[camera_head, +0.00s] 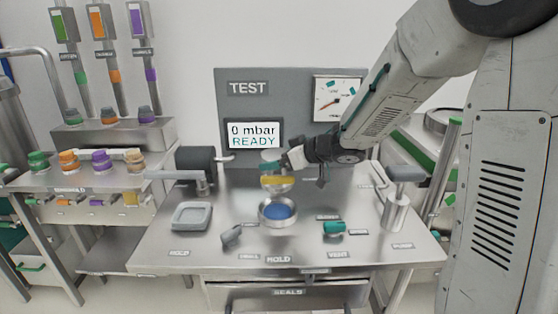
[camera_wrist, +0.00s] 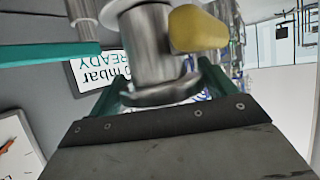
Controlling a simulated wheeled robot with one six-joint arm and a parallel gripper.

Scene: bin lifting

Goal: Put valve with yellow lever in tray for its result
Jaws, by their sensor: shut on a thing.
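The valve (camera_wrist: 147,45) is a metal body with a yellow lever (camera_wrist: 200,28) in the wrist view. My gripper (camera_wrist: 160,95) is shut on it, with a teal finger on each side of its flanged end. In the head view my gripper (camera_head: 284,164) holds the valve above the bench, and the yellow lever (camera_head: 277,181) shows just behind and above a round metal holder (camera_head: 264,222) with a blue inside. A shallow grey tray (camera_head: 175,217) lies on the bench to the left, and looks empty. Its result meaning cannot be told.
A grey TEST panel (camera_head: 249,103) stands behind, with a display (camera_head: 253,134) reading 0 mbar READY and a dial (camera_head: 338,99). A green vent part (camera_head: 334,228) sits at the front.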

